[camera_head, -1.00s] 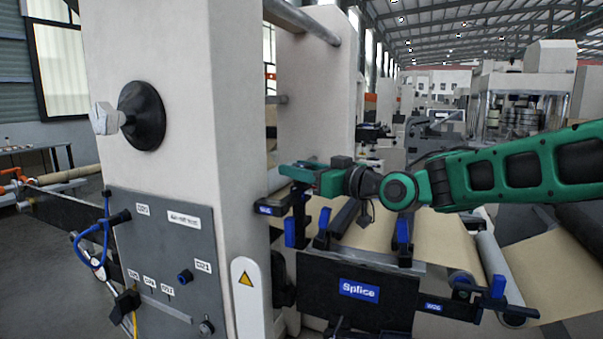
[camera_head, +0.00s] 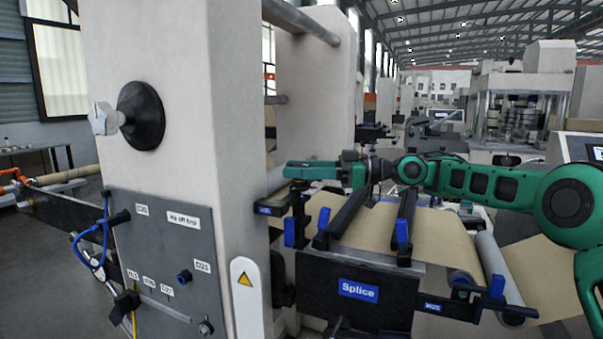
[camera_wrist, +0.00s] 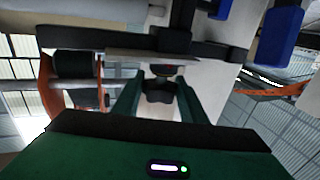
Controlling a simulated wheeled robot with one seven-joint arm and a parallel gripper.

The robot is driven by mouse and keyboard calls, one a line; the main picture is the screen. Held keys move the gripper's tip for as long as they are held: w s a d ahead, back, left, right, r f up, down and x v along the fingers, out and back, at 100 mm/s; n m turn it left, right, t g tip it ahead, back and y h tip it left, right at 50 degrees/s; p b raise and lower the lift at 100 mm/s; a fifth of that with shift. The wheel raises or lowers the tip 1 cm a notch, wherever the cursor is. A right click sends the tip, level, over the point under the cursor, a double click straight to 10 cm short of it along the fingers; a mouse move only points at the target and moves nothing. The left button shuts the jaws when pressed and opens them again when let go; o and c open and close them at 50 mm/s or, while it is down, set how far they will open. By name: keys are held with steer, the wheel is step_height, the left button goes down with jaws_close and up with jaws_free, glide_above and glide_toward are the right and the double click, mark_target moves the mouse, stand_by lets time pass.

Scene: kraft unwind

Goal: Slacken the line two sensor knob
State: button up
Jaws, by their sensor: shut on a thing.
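In the wrist view a dark lobed knob (camera_wrist: 159,88) sits between the two green fingers of my gripper (camera_wrist: 160,93), which is shut on it. The knob is under a dark crossbar (camera_wrist: 120,40), with a small reddish part just beyond it. In the head view my gripper (camera_head: 288,171) reaches left from my arm, level, to the bracket end beside the pale machine column (camera_head: 170,90). The knob cannot be made out there; the fingers and bracket hide it. No label on the knob is legible.
The black splice table (camera_head: 330,295) with its blue clamps (camera_head: 290,232) and brown paper web (camera_head: 380,228) lies below my arm. A grey panel (camera_head: 165,260) with cables and a large black knob (camera_head: 143,115) are on the column. Rollers stand at right.

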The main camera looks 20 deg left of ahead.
steer(key=shift+w+f+n+g+h, duration=0.15)
steer(key=shift+n+g+h, duration=0.3)
steer(key=shift+g, duration=0.35)
steer(key=shift+f+n+g+h, duration=0.1)
steer(key=shift+n+g+h, duration=0.15)
steer(key=shift+n+g, duration=0.45)
steer(key=o, duration=1.1)
steer(key=shift+a, duration=0.1)
steer(key=shift+c, duration=0.2)
steer(key=shift+r, duration=0.1)
steer(key=v, duration=1.1)
steer(key=shift+w, duration=0.35)
